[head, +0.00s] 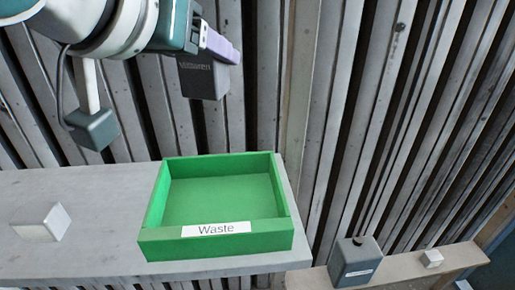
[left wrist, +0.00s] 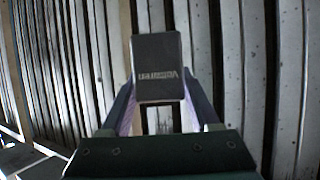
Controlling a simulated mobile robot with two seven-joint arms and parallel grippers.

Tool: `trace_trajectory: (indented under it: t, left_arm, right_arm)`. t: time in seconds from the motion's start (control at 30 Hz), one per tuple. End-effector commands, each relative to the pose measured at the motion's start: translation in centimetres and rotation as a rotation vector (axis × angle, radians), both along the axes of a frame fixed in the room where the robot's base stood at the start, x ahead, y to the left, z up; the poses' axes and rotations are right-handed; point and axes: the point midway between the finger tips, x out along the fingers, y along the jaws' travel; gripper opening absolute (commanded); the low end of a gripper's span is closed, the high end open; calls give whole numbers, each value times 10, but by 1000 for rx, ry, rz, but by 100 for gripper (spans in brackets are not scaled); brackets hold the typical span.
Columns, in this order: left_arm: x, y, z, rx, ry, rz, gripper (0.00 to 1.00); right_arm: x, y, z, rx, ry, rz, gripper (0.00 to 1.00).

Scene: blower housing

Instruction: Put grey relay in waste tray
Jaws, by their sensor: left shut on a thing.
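The grey relay (head: 203,78) is a dark grey block with light lettering on its face. My left gripper (head: 216,50) is shut on it and holds it in the air, above and behind the waste tray. The relay also shows in the left wrist view (left wrist: 158,68), between the two purple fingers of the left gripper (left wrist: 160,108). The waste tray (head: 215,240) is a green open box with a white "Waste" label on its front wall. It stands on the grey shelf and its floor looks empty. My right gripper is not in view.
A grey box with a black knob (head: 354,264) and a small white block (head: 432,259) stand on a lower ledge at the right. Slatted metal wall rises behind.

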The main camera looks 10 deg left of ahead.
Motion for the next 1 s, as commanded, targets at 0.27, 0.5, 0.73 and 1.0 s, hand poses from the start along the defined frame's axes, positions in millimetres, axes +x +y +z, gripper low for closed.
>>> trace_trajectory:
  t: [0.27, 0.5, 0.73, 1.0]
  left_arm:
    - [-1, 0, -68, 3, 10, 4, 0]
    - [0, 0, -134, 3, 5, 2, 0]
    - [0, -1, -161, 1, 1, 2, 0]
    - [0, -1, -197, 1, 2, 2, 0]
  right_arm:
    - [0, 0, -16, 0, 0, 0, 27]
    - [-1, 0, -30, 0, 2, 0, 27]
    - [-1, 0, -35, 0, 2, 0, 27]
    - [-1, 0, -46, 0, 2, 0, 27]
